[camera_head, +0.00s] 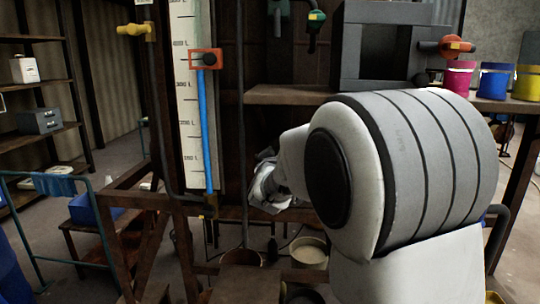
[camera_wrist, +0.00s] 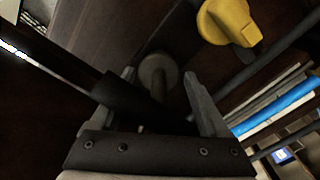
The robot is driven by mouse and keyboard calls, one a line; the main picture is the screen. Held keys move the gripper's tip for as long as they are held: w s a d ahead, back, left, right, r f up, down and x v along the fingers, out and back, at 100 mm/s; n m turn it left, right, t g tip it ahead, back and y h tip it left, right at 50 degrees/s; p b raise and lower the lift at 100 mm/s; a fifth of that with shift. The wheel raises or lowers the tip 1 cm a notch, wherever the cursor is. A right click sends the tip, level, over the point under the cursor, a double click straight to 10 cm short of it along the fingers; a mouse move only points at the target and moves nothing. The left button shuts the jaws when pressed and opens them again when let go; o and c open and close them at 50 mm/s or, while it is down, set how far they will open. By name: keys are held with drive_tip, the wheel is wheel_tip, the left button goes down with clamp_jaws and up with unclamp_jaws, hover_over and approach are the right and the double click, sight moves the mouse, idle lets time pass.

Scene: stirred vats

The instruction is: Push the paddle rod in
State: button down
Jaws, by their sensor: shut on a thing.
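My gripper (camera_wrist: 165,88) has its two grey fingers on either side of a dark rod with a black sleeve (camera_wrist: 130,97), which I take to be the paddle rod. It runs in from the upper left and passes between the fingers, and the gripper is shut on it. A round grey end (camera_wrist: 157,72) shows between the fingertips. In the head view my gripper (camera_head: 263,186) is low beside the wooden frame, and my arm hides much of it. The rod's inner end and paddle are hidden.
A yellow valve handle (camera_wrist: 226,22) is close beyond the right finger. A wooden shelf (camera_head: 290,95) is above, with pink, blue and yellow pots. Buckets (camera_head: 308,252) stand below.

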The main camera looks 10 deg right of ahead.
drive_tip(key=shift+r, duration=0.25)
drive_tip(key=shift+c, duration=0.6)
unclamp_jaws()
drive_tip(key=shift+w, duration=0.15)
drive_tip(key=shift+o, duration=0.6)
drive_tip(key=shift+w+d+f, duration=0.1)
drive_tip(key=shift+w+f, duration=0.05)
drive_tip(key=v, duration=1.7)
drive_tip(key=shift+s+b, duration=0.3)
